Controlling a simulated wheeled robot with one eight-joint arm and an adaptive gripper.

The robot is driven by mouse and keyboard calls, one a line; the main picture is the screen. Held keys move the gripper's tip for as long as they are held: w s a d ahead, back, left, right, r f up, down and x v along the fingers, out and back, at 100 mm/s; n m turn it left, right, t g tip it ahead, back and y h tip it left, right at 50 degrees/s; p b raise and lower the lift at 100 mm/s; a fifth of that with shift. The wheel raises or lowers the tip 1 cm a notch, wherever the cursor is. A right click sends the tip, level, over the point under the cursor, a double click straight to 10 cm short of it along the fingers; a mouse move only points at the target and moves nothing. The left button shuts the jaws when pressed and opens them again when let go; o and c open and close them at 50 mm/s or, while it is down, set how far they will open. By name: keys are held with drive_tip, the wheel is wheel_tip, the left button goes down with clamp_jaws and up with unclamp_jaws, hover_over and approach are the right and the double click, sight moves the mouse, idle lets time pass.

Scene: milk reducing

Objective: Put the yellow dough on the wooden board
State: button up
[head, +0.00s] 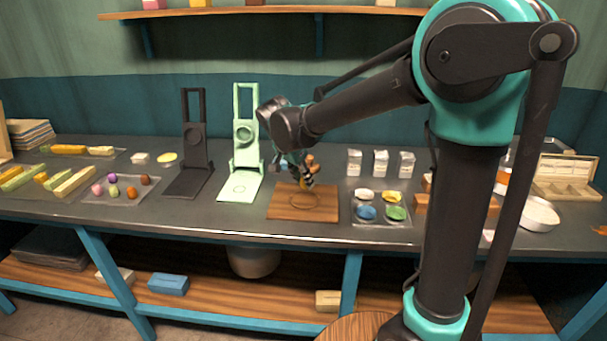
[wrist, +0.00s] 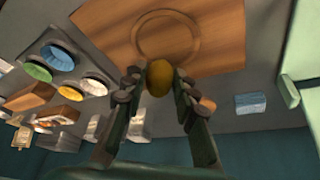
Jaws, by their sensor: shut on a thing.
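The yellow dough (wrist: 159,77) is a small round ball between the two fingertips of my gripper (wrist: 160,82) in the wrist view. My gripper is shut on it. The wooden board (head: 290,213) is a flat brown square with a circle marked on it, lying on the bench in the middle of the head view. It also shows in the wrist view (wrist: 215,30), behind the dough. In the head view my gripper (head: 306,181) is over the back part of the board. I cannot tell whether the dough touches the board.
A tray of colored bowls (head: 380,218) stands right of the board. A light green stand (head: 240,188) and a black stand (head: 190,182) are to its left. White cartons (head: 380,163) stand behind right. A tray of colored balls (head: 120,190) lies farther left.

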sight(306, 199)
drive_tip(key=shift+f, duration=2.1)
drive_tip(key=shift+f, duration=0.4)
idle(0.3)
drive_tip(key=o, duration=1.5)
drive_tip(key=shift+r, duration=0.15)
drive_tip(key=shift+r, duration=3.35)
